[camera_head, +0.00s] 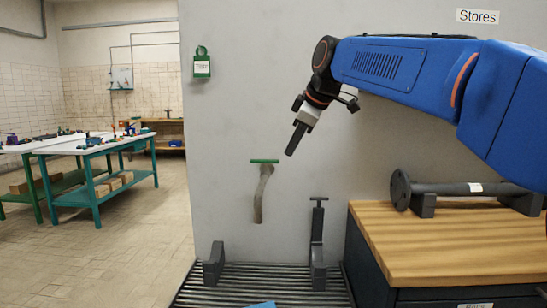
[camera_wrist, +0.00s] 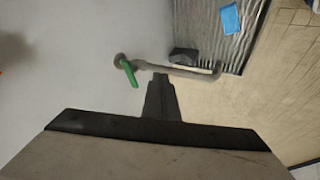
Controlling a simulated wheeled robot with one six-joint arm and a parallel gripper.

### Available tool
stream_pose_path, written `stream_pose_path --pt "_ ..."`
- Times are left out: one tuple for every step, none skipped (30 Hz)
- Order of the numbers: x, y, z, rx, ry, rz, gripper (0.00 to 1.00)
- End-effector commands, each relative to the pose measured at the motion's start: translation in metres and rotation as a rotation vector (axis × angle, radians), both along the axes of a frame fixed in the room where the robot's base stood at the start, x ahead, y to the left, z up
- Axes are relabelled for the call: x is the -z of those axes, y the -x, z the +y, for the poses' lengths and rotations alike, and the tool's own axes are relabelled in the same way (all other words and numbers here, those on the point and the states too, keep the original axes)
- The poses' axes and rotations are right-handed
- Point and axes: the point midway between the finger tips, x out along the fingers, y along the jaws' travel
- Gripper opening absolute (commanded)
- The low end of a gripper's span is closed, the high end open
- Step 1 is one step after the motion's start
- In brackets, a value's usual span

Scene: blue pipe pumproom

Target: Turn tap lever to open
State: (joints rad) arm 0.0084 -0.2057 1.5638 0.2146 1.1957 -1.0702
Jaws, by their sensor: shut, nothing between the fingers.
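The tap (camera_head: 263,195) is a grey curved spout on the pale wall, left of centre in the head view. Its green tap lever (camera_head: 265,161) lies across the top and looks level there. My gripper (camera_head: 290,152) is up and to the right of the lever in that view, shut and empty, pointing down. In the wrist view the green lever (camera_wrist: 129,72) is just beyond and left of my shut fingers (camera_wrist: 161,82), with the tap spout (camera_wrist: 185,71) running right. The fingers look apart from the lever.
A slatted drain grate (camera_head: 245,285) lies below the tap, with grey supports (camera_head: 214,263) and a blue item (camera_wrist: 230,18) on it. A wood-topped cabinet (camera_head: 440,245) bearing a flanged pipe (camera_head: 450,189) stands at right. Green tables (camera_head: 95,190) stand far left; floor between is open.

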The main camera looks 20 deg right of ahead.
Motion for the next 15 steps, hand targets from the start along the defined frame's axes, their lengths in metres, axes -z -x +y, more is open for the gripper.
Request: stream_pose_path --pt "-0.008 -0.011 0.001 -0.027 0.011 -0.011 0.00" --pt "-0.012 -0.015 0.002 -0.042 0.017 -0.016 0.00" --pt "-0.017 -0.019 0.003 -0.058 0.024 -0.024 0.00" --pt "-0.019 -0.022 0.003 -0.068 0.028 -0.028 0.00" --pt "-0.020 -0.024 0.004 -0.075 0.031 -0.031 0.00" --pt "-0.022 -0.026 0.004 -0.082 0.034 -0.034 0.00" --pt "-0.022 -0.027 0.004 -0.086 0.036 -0.035 0.00" --pt "-0.022 -0.028 0.005 -0.088 0.037 -0.037 0.00" --pt "-0.020 -0.029 0.005 -0.090 0.037 -0.036 0.00" --pt "-0.018 -0.030 0.006 -0.090 0.037 -0.036 0.00" --pt "-0.016 -0.032 0.006 -0.089 0.038 -0.035 0.00" --pt "-0.012 -0.034 0.007 -0.088 0.037 -0.035 0.00" --pt "-0.009 -0.036 0.008 -0.089 0.037 -0.034 0.00" --pt "-0.005 -0.039 0.009 -0.089 0.037 -0.034 0.00" --pt "0.000 -0.042 0.011 -0.089 0.037 -0.033 0.00"
